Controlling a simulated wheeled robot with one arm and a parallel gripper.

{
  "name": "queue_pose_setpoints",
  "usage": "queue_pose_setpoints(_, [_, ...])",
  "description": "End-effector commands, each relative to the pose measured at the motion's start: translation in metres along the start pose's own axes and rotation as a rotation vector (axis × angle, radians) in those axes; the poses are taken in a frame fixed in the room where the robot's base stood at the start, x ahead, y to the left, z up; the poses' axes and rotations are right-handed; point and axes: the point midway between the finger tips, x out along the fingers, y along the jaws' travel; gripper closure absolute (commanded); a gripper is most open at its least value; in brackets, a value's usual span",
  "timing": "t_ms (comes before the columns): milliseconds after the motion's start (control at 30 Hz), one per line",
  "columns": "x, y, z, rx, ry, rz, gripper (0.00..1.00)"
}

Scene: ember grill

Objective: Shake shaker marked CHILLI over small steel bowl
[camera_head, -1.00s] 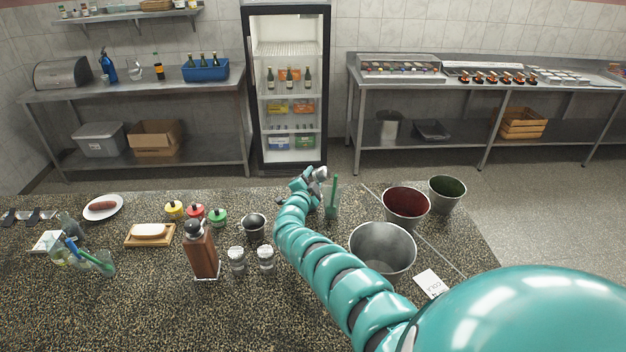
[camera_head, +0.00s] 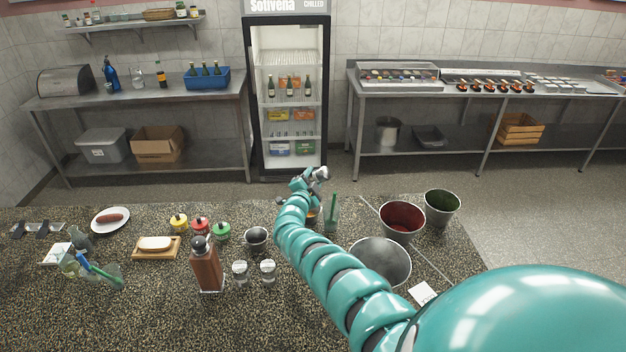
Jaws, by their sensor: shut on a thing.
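My gripper (camera_head: 313,181) is at the far edge of the counter, at the end of my teal arm. It is shut on a small silver-grey thing (camera_head: 321,173), perhaps a shaker; no marking is readable and the fingers partly hide it. A small steel vessel (camera_head: 256,239) stands left of my arm, apart from the gripper; I cannot tell if it is the small steel bowl. Two clear shakers with pale tops (camera_head: 240,271) and (camera_head: 267,270) stand in front of it, labels unreadable. A small orange-brown patch shows behind my arm below the gripper.
A green bottle (camera_head: 332,213) is close right of my arm. Three coloured-lid pots line the back left.

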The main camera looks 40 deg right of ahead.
Motion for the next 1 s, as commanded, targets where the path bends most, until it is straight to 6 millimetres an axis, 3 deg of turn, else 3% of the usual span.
queue_pose_setpoints(133, [-0.0001,-0.0167,-0.0118,0.000,0.000,-0.001,0.72])
queue_pose_setpoints(533, [0.0000,-0.0155,-0.0114,0.020,0.001,0.000,0.72])
queue_pose_setpoints(1000, [0.0005,-0.0155,-0.0133,0.461,0.000,0.003,0.72])
